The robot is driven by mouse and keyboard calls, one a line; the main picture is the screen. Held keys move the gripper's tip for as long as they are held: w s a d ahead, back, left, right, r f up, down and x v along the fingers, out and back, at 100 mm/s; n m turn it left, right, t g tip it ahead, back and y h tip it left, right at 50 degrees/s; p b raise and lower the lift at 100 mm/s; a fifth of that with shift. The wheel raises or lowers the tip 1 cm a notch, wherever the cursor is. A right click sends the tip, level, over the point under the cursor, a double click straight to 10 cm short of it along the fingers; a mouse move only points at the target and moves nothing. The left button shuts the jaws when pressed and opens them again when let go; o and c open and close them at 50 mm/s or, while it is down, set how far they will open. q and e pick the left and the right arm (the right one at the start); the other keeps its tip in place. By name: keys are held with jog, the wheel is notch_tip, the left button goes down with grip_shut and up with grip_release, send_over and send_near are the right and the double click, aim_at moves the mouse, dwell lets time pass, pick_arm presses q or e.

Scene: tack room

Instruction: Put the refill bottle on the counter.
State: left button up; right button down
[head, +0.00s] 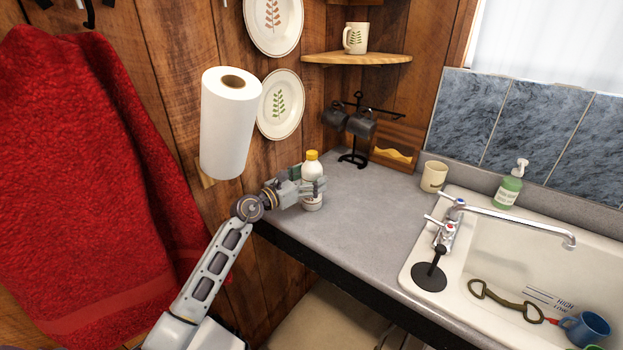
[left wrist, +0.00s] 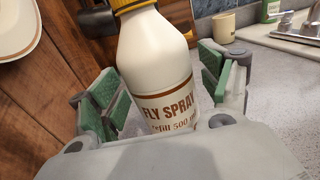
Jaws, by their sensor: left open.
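The refill bottle (head: 312,170) is white with a yellow cap and stands upright at the left end of the grey counter (head: 350,225). In the left wrist view the bottle (left wrist: 158,65) fills the middle, and its label reads "FLY SPRAY" and "refill 500". My left gripper (head: 311,187) is open, with its green-padded fingers on either side of the bottle and gaps visible between pads and bottle. In the head view the gripper hides part of the bottle's middle. My right gripper is in neither view.
A paper towel roll (head: 228,125) hangs on the wall left of the bottle. A mug rack (head: 356,130) and a beige cup (head: 433,176) stand at the counter's back. The sink (head: 500,250) is at right. The counter's middle is clear.

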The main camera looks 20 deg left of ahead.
pick_arm(q)
jog(key=shift+v, duration=2)
jog(key=shift+b+v, duration=0.3)
jog(key=shift+v, duration=0.9)
send_near(304, 181)
jog(key=shift+w+d+b, duration=0.25)
jog(key=shift+w+b, duration=0.1)
jog(key=shift+w, duration=0.1)
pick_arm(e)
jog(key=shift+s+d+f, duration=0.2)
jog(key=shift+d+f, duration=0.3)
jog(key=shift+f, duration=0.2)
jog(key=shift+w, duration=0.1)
